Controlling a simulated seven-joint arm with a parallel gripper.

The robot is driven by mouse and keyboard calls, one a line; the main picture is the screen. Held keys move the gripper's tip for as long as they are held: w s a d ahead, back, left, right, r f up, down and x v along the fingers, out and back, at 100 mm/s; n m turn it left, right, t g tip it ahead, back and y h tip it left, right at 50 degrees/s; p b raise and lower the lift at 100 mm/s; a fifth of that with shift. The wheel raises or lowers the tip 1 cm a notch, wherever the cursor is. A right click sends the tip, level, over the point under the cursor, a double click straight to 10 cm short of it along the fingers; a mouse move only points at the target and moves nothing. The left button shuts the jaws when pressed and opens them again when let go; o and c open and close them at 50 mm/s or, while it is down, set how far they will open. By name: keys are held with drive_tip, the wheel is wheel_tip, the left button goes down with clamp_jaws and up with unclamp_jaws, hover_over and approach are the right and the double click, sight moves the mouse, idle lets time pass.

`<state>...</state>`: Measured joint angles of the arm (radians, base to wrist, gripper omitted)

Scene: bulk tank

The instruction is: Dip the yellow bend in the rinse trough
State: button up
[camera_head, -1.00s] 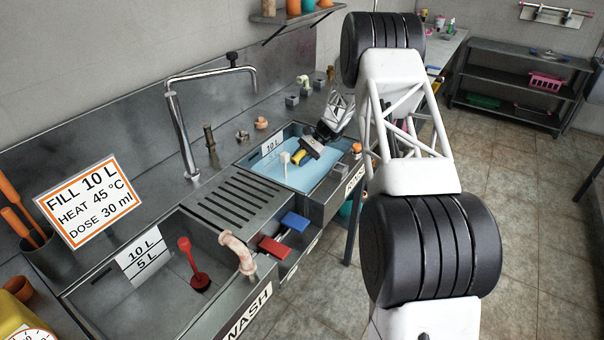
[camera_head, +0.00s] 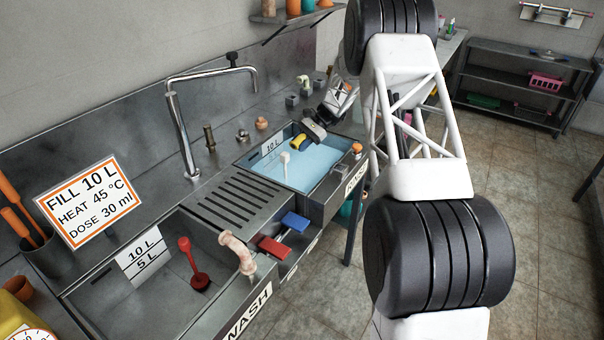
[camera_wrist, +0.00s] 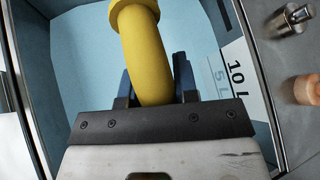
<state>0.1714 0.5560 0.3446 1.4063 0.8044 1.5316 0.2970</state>
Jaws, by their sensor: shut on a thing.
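The yellow bend (camera_head: 300,142) is held in my gripper (camera_head: 313,131), near the back side of the rinse trough (camera_head: 333,184). In the wrist view the yellow bend (camera_wrist: 147,45) rises from between the dark fingers of my gripper (camera_wrist: 157,90), its flanged end pointing away over blue water. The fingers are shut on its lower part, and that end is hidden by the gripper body. The rinse trough holds pale blue water (camera_head: 310,170). I cannot tell whether any of the bend touches the water.
A white upright fitting (camera_head: 285,162) stands in the rinse trough. A level label (camera_wrist: 236,80) is on its wall. The ribbed drainboard (camera_head: 238,200) and wash sink (camera_head: 150,300) with a red plunger-like piece (camera_head: 193,262) lie left. A tall tap (camera_head: 180,125) stands behind.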

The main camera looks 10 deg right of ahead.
drive_tip(key=shift+r, duration=3.4)
drive_tip(key=shift+a, duration=0.15)
drive_tip(key=a+r+m+t+h, duration=0.3)
drive_tip(key=a+r+m+t, duration=0.4)
drive_tip(key=m+t, duration=0.65)
drive_tip(key=s+d+r+m+t+h, duration=0.2)
drive_tip(key=s+d+r+m+h, duration=0.2)
drive_tip(key=m+h, duration=0.3)
drive_tip(key=shift+s+d+r+m+h, duration=0.25)
drive_tip(key=shift+s+d+m+h, duration=0.1)
drive_tip(key=shift+m, duration=0.6)
